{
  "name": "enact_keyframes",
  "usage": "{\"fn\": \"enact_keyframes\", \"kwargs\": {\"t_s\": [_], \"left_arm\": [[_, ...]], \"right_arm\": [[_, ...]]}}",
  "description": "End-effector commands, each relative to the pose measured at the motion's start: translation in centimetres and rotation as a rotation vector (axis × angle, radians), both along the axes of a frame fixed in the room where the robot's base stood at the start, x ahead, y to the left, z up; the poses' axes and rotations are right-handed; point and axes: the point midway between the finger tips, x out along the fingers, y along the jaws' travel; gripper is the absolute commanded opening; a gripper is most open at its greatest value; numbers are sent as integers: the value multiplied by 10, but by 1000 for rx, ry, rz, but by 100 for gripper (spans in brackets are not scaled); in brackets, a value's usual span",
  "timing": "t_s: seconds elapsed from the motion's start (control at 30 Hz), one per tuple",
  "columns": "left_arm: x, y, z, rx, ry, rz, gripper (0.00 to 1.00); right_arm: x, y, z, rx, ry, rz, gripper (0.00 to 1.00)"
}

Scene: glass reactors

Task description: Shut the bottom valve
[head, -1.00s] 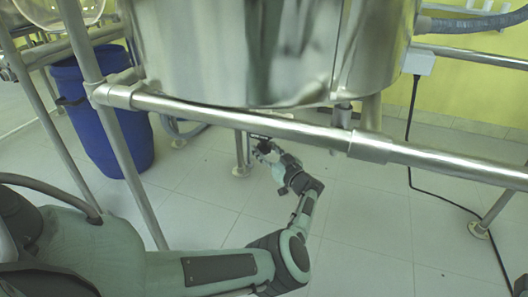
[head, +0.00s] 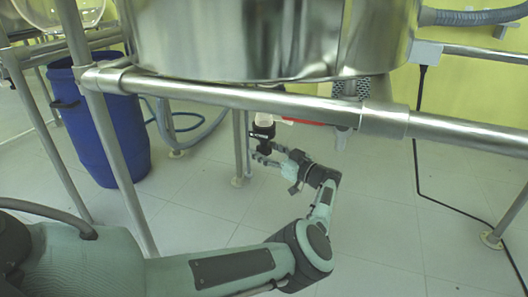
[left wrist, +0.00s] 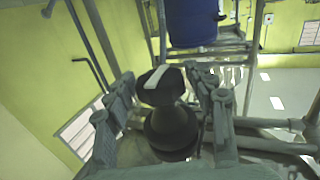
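The bottom valve hangs below the steel vessel (head: 250,40), behind the front rail. Its black body (head: 262,131) has a white piece above it, and a red bar (head: 303,122) shows to its right, partly hidden by the rail. My left gripper (head: 263,154) is just below and beside the black body. In the left wrist view, the open fingers of my left gripper (left wrist: 162,92) stand on both sides of a black knob-like part (left wrist: 160,86) with a white mark. A gap shows on each side, though contact deeper in is hidden. My right gripper is out of view.
A steel rail (head: 250,99) crosses above my left forearm, and frame legs stand left and behind. A blue drum (head: 105,140) with a hose beside it stands at left. A black cable (head: 418,150) runs down at right.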

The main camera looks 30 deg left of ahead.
Motion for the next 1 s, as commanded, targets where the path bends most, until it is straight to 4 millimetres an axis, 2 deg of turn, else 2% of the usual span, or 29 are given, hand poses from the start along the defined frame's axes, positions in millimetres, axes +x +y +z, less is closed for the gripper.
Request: {"fn": "enact_keyframes", "kwargs": {"t_s": [0.33,0.8,1.0], "left_arm": [[-1,-5,0,0,0,-1,57],[-9,-61,-1,-1,0,-2,57],[-12,-77,-1,0,0,0,57]], "right_arm": [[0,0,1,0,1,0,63],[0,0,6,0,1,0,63],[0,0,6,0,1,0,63]]}}
